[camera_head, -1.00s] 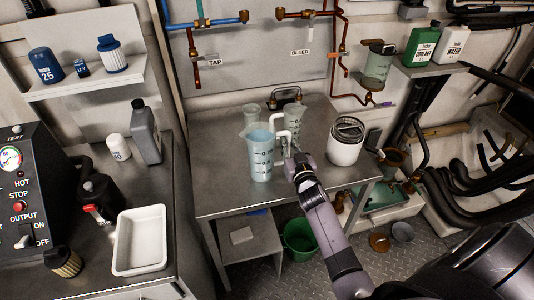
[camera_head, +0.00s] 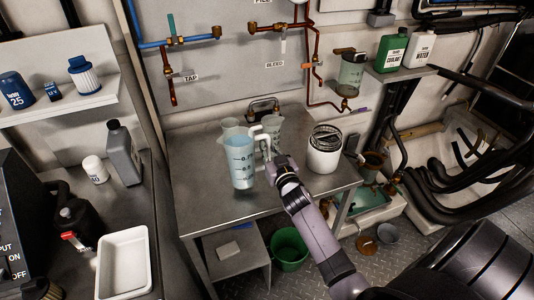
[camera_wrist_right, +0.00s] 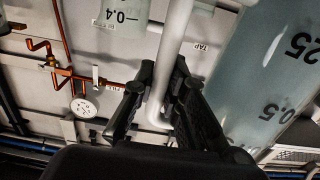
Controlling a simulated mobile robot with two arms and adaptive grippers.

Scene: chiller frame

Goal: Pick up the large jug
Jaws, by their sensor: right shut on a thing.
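The large jug (camera_head: 241,165) is a clear, bluish measuring jug with dark markings and a white handle. It is upright over the metal table (camera_head: 195,195), near the middle. My right gripper (camera_head: 273,162) is at its right side, shut on the handle. In the right wrist view the white handle (camera_wrist_right: 178,35) runs between the two fingers (camera_wrist_right: 163,95), and the jug's marked wall (camera_wrist_right: 270,75) fills the right side. Whether its base touches the table is hard to tell; it looks slightly raised. My left gripper is out of view.
A white container with a mesh top (camera_head: 324,155) stands to the right. Pipes and taps (camera_head: 190,75) line the wall behind. The table's front left is clear.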

